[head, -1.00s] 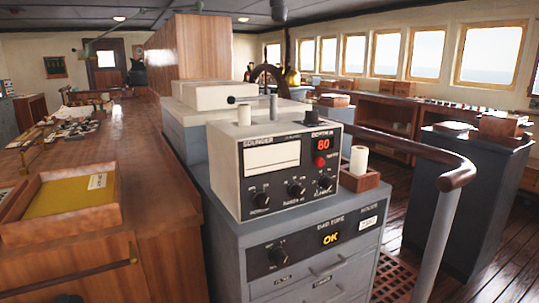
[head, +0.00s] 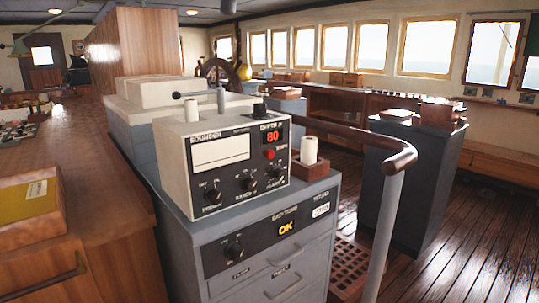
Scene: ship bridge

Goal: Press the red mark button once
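The red mark button (head: 268,154) is a small round red knob on the front panel of the white sounder box (head: 219,165). It sits just below the red display reading 80 and above the right-hand black dial. The sounder stands on a grey drawer cabinet (head: 262,278) with a lit OK sign on its front. Neither of my grippers shows in the head view. Nothing covers the button.
A handrail with a brown end (head: 399,162) and grey post stands right of the cabinet. A paper roll in a wooden holder (head: 310,168) sits beside the sounder. A wooden counter (head: 100,205) runs along the left. Wooden floor (head: 450,240) is open at right.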

